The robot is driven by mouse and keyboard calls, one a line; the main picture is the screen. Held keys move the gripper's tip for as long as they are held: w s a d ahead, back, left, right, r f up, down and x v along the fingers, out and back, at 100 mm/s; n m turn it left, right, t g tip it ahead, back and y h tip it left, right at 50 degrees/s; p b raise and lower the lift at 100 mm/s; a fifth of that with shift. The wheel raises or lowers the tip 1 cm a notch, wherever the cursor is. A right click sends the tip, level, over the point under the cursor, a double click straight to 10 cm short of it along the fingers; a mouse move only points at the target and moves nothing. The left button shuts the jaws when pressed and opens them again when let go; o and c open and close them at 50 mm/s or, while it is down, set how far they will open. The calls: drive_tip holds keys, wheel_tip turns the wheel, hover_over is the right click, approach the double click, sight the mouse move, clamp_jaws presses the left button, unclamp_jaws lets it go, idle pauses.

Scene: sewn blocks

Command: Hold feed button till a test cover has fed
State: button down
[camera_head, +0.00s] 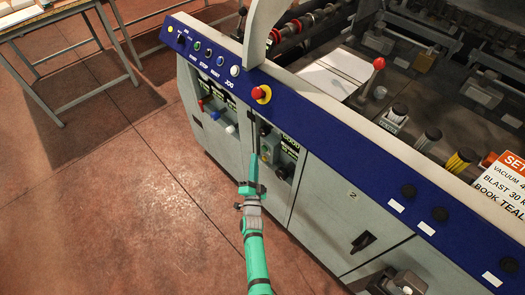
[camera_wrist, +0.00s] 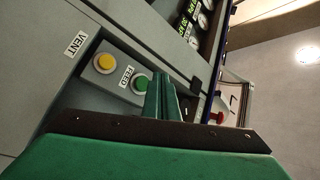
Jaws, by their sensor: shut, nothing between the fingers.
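The green feed button (camera_wrist: 141,82) sits beside its FEED label on a recessed grey panel in the wrist view. A yellow button (camera_wrist: 103,63) is to its left, by the VENT label. My gripper (camera_wrist: 166,82) is shut and empty, its green fingertips just right of the feed button in that view. I cannot tell whether they touch it. In the head view my gripper (camera_head: 254,160) reaches to the machine's front panel, and the feed button cannot be made out. A white sheet (camera_head: 333,78) lies on top of the machine; I cannot tell whether it is a cover.
A blue rail (camera_head: 320,132) with a red knob on yellow (camera_head: 261,94) runs above the grey front panels. A black handle (camera_head: 363,241) sticks out from the lower right panel. A table (camera_head: 57,50) stands upper left. The floor (camera_head: 110,190) is clear.

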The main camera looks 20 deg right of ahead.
drive_tip(key=a, duration=0.1)
drive_tip(key=s+a, duration=0.1)
drive_tip(key=shift+a, duration=0.3)
drive_tip(key=shift+w, duration=0.15)
drive_tip(key=shift+a, duration=0.15)
